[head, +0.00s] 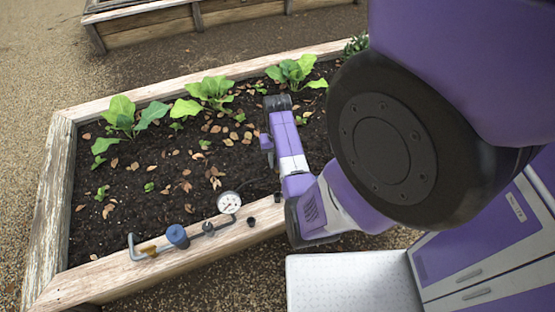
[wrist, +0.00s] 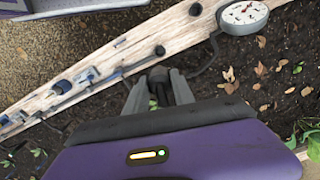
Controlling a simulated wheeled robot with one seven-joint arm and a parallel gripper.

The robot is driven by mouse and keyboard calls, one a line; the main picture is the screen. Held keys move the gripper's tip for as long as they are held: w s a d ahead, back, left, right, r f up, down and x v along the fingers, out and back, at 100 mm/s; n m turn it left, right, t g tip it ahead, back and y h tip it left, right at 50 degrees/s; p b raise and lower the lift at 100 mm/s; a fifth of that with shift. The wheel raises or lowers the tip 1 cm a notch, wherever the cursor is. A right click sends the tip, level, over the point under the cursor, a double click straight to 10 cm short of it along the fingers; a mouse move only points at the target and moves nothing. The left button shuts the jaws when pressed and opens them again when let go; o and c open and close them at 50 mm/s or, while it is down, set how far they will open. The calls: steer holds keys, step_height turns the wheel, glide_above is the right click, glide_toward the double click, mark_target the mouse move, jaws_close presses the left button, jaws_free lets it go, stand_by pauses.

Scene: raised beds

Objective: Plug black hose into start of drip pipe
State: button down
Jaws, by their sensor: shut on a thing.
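In the wrist view, my gripper (wrist: 160,84) is shut on the dark end of the black hose (wrist: 213,50), low over the soil. The hose curves from there toward the gauge. In the head view, my gripper (head: 270,158) is small and mostly hidden by my purple wrist, above the soil right of the gauge. Blue-grey fittings (wrist: 62,87) lie along the wooden rim at the left of the wrist view, apart from my gripper. My arm covers that stretch in the head view. I cannot tell which piece is the start of the drip pipe.
A white round gauge (head: 229,202), a blue cylinder (head: 178,236) and a bent grey pipe (head: 134,249) sit along the wooden bed's near rim (head: 90,283). Leafy plants (head: 211,91) grow farther back. Soil with dry leaves lies between.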

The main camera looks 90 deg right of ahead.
step_height(320, 180, down, 15)
steer(key=b, duration=0.8)
steer(key=shift+b, duration=0.4)
stand_by(1.6)
steer(key=shift+f+b, duration=1.1)
steer(key=shift+f, duration=1.05)
stand_by(1.4)
steer(key=c, duration=0.5)
jaws_free()
steer(key=shift+r, duration=0.1)
